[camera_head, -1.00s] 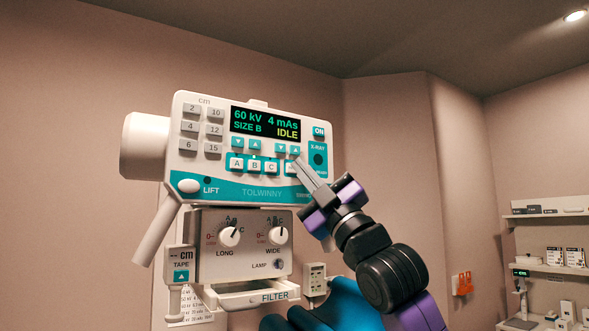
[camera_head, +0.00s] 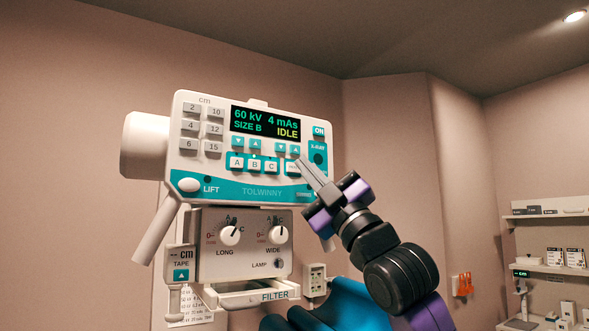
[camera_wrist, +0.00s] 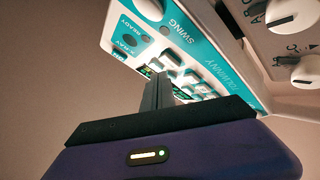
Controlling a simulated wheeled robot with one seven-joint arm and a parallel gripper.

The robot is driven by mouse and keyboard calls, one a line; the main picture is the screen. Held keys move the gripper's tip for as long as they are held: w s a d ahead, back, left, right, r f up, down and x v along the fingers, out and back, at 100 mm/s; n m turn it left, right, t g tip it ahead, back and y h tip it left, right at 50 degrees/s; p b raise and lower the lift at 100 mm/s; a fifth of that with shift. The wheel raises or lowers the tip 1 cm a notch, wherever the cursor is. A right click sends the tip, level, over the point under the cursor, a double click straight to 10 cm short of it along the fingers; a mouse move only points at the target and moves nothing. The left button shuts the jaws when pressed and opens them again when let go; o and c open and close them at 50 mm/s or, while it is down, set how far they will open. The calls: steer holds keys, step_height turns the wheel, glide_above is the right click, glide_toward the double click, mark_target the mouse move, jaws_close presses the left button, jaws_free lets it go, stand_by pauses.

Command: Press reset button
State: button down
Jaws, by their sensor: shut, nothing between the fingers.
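The white and teal control unit (camera_head: 262,192) hangs in the middle of the head view, its display (camera_head: 265,122) reading 60 kV, 4 mAs, SIZE B, IDLE. A row of white buttons A, B and C ends at a white button (camera_head: 291,167) with lettering too small to read. No label reading "reset" is legible. My gripper (camera_head: 303,161) is shut and empty. Its tips are at the right edge of that end button and overlap it in the picture; I cannot tell if they touch. In the wrist view the shut fingers (camera_wrist: 157,85) point at the tilted panel.
Grey cm buttons (camera_head: 190,127) are at the panel's left, an ON button (camera_head: 319,131) at its right. Below are the LONG knob (camera_head: 230,236), the WIDE knob (camera_head: 278,235) and the filter tray (camera_head: 247,294). A shelf (camera_head: 557,267) stands far right.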

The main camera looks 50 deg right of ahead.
steer(key=shift+s, duration=0.1)
steer(key=shift+s+a+b, duration=0.1)
steer(key=shift+s+a, duration=0.1)
steer(key=shift+s, duration=0.55)
steer(key=shift+s+a+b, duration=0.15)
steer(key=shift+s+a, duration=0.1)
steer(key=shift+s, duration=0.55)
steer(key=shift+s+a+b, duration=0.1)
steer(key=shift+s+a, duration=0.1)
steer(key=shift+s, duration=0.55)
